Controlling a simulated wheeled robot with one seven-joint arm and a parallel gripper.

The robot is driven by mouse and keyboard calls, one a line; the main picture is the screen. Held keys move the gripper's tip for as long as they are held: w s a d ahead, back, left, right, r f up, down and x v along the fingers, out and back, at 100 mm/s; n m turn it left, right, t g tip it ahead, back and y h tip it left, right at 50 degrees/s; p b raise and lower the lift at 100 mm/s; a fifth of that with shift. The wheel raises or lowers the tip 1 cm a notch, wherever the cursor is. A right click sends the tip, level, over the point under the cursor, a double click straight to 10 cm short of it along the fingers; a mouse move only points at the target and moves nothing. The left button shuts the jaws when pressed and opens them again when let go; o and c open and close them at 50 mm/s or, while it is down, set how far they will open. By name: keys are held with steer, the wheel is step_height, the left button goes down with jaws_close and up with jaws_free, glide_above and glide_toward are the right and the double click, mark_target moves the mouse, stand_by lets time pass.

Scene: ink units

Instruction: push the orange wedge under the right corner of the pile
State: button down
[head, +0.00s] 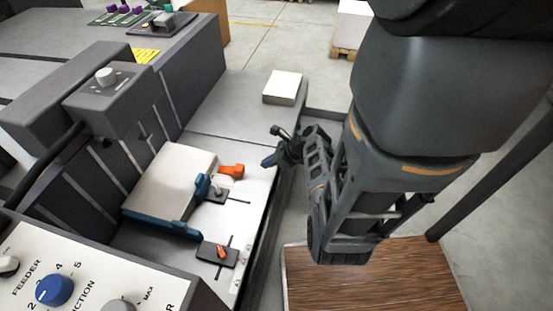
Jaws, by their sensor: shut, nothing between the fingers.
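The pile (172,172) is a pale stack of sheets on the feeder table, with a blue strip along its near edge and a blue guide at its right side. An orange wedge-like block (231,170) lies at the right side of the pile, by its far right corner. Whether its tip is under the sheets or only beside them, I cannot tell. My gripper (269,161) is shut and empty, to the right of the orange block and apart from it, near the table's right edge.
A dark plate (208,252) with a small orange piece sits on the table near the front. A small white stack (283,86) lies on the far grey surface. Control panels stand at left and front. A brown wooden board (370,285) lies at lower right.

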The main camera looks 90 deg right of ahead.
mark_target(234, 166)
steer(key=w, duration=0.1)
steer(key=w+d+f, duration=0.1)
steer(key=w, duration=0.1)
steer(key=w+f, duration=0.1)
steer(key=shift+w+d, duration=0.15)
steer(key=shift+w, duration=0.1)
steer(key=shift+w+d+r, duration=0.1)
steer(key=shift+w+d, duration=0.1)
steer(key=shift+w, duration=0.35)
steer(key=shift+w, duration=0.1)
steer(key=w, duration=0.2)
steer(key=w+d, duration=0.1)
steer(key=w, duration=0.1)
steer(key=w+d, duration=0.1)
steer(key=w, duration=0.1)
steer(key=shift+w, duration=0.35)
